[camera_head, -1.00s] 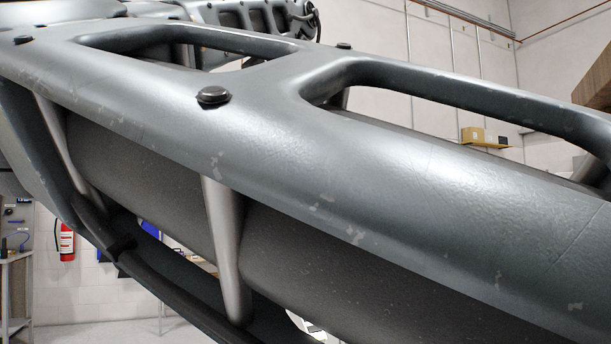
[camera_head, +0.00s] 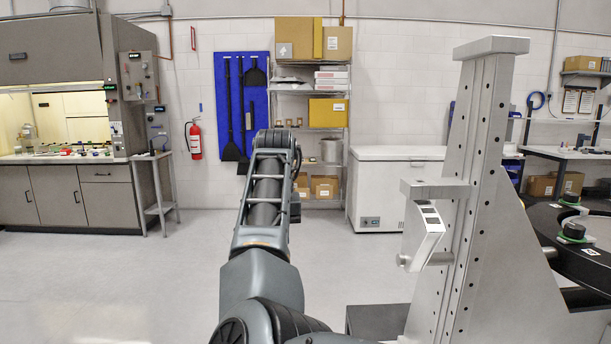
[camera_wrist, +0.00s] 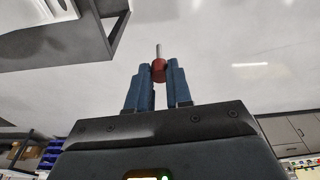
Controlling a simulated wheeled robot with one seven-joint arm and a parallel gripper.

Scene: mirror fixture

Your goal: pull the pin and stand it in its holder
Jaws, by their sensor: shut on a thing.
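In the wrist view my gripper (camera_wrist: 158,75) has its two blue fingers shut on the red part of the pin (camera_wrist: 158,71). The pin's thin metal rod (camera_wrist: 158,52) sticks out beyond the fingertips, with nothing touching its visible end. In the head view my arm reaches away from the camera, and my gripper and the pin are hidden at its far end. The grey metal fixture (camera_head: 474,215) stands upright to the right of my arm, with a tilted bracket block (camera_head: 425,232) on its side. I cannot make out the pin's holder.
A dark curved bench (camera_head: 590,245) with small dark and green parts lies behind the fixture at right. A white chest freezer (camera_head: 385,192) and a shelf rack stand along the back wall. A pale-edged dark frame (camera_wrist: 117,32) shows at upper left in the wrist view.

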